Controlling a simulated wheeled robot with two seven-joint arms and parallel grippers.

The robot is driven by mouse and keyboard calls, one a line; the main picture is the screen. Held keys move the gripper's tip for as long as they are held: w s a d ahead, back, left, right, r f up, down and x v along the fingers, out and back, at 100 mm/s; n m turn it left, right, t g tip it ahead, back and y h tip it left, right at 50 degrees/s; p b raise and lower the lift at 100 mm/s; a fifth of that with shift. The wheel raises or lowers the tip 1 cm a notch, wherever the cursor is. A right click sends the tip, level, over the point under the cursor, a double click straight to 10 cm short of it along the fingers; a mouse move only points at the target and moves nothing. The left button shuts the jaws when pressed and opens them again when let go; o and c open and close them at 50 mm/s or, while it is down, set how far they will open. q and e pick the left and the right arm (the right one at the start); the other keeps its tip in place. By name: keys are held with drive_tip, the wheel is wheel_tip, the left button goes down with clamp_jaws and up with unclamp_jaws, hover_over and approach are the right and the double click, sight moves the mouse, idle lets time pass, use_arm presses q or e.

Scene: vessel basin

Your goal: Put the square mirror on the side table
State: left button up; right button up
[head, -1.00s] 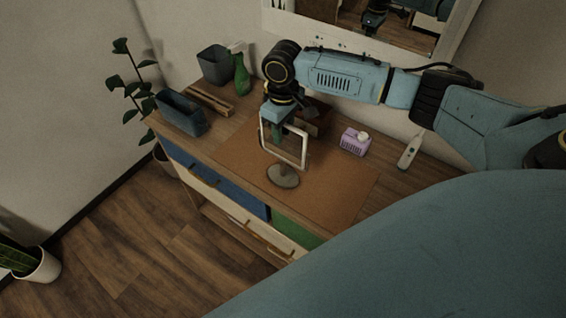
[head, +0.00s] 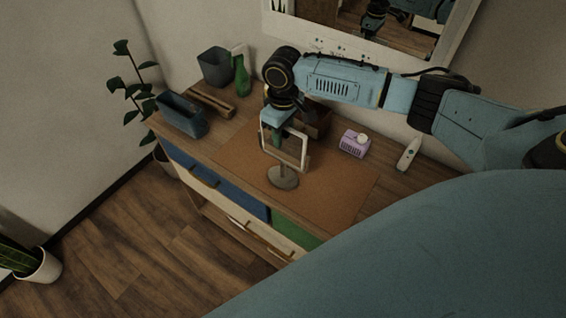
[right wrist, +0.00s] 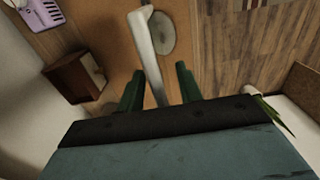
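The square mirror (head: 306,152), a pale square frame on a round grey foot (head: 283,177), stands upright on a brown mat on the wooden cabinet. My right gripper (head: 277,137) is over the frame's upper left part, pointing down. In the right wrist view its two green fingers (right wrist: 160,88) are apart, with the mirror frame (right wrist: 148,50) between them. A gap shows between the frame and the right-hand finger. The fingertips are partly hidden in the head view. My left gripper is out of view. I cannot make out a separate side table.
The cabinet top holds a brown mat (head: 335,190), a purple box (head: 354,143), a white bottle-like item (head: 408,154), a green bottle (head: 241,75) and dark bins (head: 181,115). A brown box (right wrist: 72,78) stands near the gripper. The mat's front right is clear.

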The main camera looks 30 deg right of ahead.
clamp_jaws()
idle(1.4)
